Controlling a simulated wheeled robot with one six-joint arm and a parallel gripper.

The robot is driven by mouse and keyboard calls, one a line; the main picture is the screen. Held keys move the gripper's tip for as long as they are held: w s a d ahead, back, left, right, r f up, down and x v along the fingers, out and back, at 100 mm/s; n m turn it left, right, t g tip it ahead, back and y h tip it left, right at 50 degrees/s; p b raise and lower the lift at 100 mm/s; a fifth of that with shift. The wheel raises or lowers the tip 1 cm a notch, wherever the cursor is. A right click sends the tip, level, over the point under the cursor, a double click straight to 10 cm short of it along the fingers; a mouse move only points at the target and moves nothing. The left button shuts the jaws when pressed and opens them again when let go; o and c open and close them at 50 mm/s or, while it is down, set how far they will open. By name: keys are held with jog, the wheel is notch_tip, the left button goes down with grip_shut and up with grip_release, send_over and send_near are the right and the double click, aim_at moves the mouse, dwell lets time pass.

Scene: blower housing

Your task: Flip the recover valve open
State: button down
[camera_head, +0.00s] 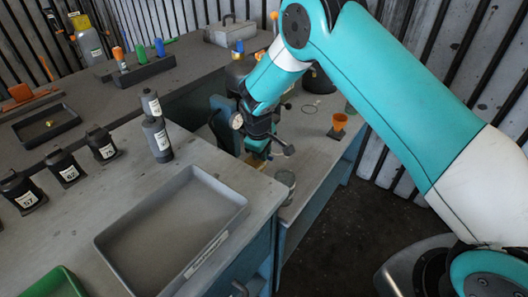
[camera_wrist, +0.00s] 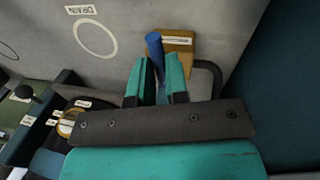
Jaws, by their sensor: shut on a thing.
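My gripper (camera_wrist: 160,75) has teal fingers and is closed around a slim blue piece (camera_wrist: 153,45), whose rounded end sticks out past the fingertips. The lower part of the blue piece is hidden between the fingers, so I cannot tell how it is mounted. A tan block (camera_wrist: 180,40) with a white label I cannot read lies right beside it. No readable label marks the recover valve. In the head view, my gripper (camera_head: 258,153) is low over the bench, beside a small tan piece (camera_head: 256,162), and its fingertips are hard to make out.
A circle marked DRAIN (camera_wrist: 97,40) is on the grey surface left of the gripper. A dark bent bar (camera_wrist: 216,76) stands close on its right. An empty grey tray (camera_head: 106,240) lies in front.

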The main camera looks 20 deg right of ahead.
jog(key=shift+a+m, duration=0.1)
jog(key=shift+m, duration=0.5)
jog(key=c, duration=1.1)
grip_release()
jog(key=shift+a, duration=0.1)
jog(key=a+r, duration=0.1)
jog(key=r, duration=0.4)
jog(key=s+r+b, duration=0.1)
jog(key=r, duration=0.5)
jog(key=s+a+r, duration=0.1)
jog(key=r, duration=0.5)
jog(key=shift+a+r, duration=0.1)
jog(key=shift+a, duration=0.25)
